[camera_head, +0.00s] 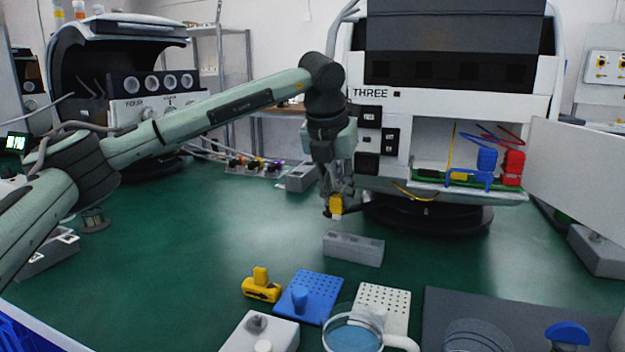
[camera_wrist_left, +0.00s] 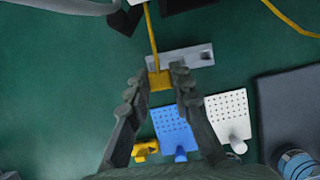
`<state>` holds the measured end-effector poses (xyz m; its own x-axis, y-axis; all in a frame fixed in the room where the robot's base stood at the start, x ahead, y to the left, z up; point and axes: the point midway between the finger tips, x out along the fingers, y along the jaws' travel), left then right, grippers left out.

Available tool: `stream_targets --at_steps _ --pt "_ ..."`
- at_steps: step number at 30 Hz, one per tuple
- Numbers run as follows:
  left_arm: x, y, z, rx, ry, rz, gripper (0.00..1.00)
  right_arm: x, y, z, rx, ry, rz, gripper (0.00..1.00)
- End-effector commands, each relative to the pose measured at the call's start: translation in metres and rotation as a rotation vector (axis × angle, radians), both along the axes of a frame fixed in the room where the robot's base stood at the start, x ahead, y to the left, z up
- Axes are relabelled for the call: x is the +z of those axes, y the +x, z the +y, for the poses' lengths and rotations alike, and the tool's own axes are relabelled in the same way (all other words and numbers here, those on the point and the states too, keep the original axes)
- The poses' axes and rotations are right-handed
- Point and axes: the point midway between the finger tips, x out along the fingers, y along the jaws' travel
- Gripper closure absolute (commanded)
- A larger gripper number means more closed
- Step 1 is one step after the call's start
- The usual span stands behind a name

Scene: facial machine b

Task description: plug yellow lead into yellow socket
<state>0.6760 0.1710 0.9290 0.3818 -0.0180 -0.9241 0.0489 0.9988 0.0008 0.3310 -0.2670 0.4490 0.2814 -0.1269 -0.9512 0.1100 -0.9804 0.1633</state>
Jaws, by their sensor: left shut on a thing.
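My left gripper (camera_head: 337,203) hangs fingers-down in front of the machine marked THREE, shut on the yellow plug (camera_head: 336,207) of the yellow lead. In the left wrist view the yellow plug (camera_wrist_left: 160,80) sits between the fingertips, and the yellow lead (camera_wrist_left: 151,35) runs up from it. The plug is in the air over the green table, behind a grey block (camera_head: 354,249). Inside the machine's open bay, a small yellow part (camera_head: 459,176) sits on a green board beside a blue connector (camera_head: 487,160) and a red one (camera_head: 513,163); I cannot tell whether it is the yellow socket.
The machine's white door (camera_head: 575,165) stands open at the right. A yellow tool (camera_head: 261,290), a blue perforated block (camera_head: 323,287), a white perforated block (camera_head: 397,300) and a glass dish (camera_head: 352,332) stand at the front.

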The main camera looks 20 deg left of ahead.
Motion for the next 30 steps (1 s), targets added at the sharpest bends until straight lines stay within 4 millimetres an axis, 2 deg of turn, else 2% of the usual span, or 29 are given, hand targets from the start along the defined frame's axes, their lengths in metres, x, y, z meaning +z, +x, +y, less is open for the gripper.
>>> stream_targets --at_steps 1,5,9,12,30 --pt "-0.006 0.006 -0.012 -0.002 0.000 0.003 0.94 -0.003 -0.001 -0.001 -0.001 0.000 0.005 0.87" --pt "-0.022 0.019 -0.033 -0.001 0.001 0.002 0.94 -0.011 -0.001 -0.001 0.001 0.004 0.010 0.87" --pt "-0.045 0.019 -0.032 0.003 0.000 0.003 0.94 -0.016 -0.001 -0.001 0.001 0.005 0.011 0.87" --pt "-0.054 0.019 -0.033 0.001 0.000 0.000 0.94 -0.017 -0.002 -0.001 0.001 0.006 0.012 0.87" --pt "-0.062 0.019 -0.033 0.001 0.000 0.000 0.94 -0.016 -0.001 -0.001 0.001 0.003 0.011 0.87"
